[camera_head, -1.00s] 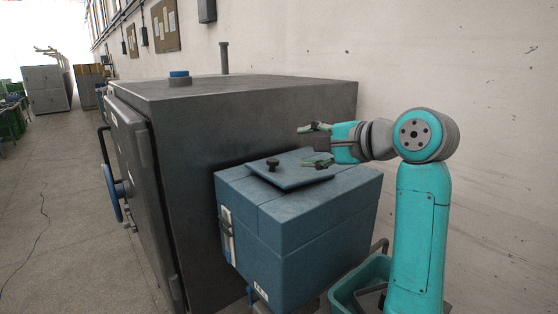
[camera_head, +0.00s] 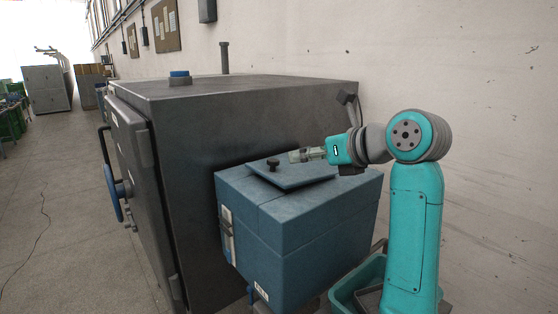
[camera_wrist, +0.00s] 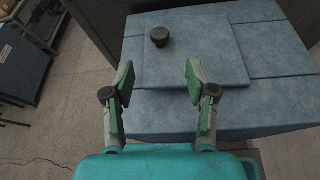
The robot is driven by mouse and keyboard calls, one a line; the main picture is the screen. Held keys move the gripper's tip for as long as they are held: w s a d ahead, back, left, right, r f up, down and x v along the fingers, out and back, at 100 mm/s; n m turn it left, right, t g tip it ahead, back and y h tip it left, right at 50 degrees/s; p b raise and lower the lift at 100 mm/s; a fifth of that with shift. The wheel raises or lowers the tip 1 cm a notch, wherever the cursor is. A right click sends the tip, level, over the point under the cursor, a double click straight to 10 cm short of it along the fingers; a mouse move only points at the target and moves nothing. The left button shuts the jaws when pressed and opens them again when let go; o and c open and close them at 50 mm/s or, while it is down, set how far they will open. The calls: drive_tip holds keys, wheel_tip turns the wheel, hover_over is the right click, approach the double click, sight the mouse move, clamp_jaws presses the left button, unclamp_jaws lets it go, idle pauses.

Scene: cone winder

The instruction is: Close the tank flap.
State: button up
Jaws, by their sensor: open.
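The blue tank (camera_head: 310,228) stands against the side of a large dark grey cabinet. Its flap (camera_head: 293,176) is a flat blue plate with a dark round knob (camera_head: 273,164) on top. In the head view the flap looks slightly tilted, with its near edge above the tank top; I cannot tell how far it is raised. My gripper (camera_head: 300,156) is just above and to the right of the knob, apart from it. In the wrist view my gripper (camera_wrist: 160,82) is open and empty, with the knob (camera_wrist: 160,36) beyond its fingertips and the flap (camera_wrist: 195,50) ahead.
The dark grey cabinet (camera_head: 260,115) rises behind and left of the tank. A teal bin (camera_head: 345,295) stands low near my arm. The wall (camera_head: 460,100) is at the right and back. Open floor (camera_head: 60,220) lies to the left.

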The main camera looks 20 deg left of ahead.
sight(276, 161)
drive_tip(key=x, duration=1)
drive_tip(key=shift+w+a+f, duration=0.1)
drive_tip(key=shift+c, duration=0.3)
clamp_jaws()
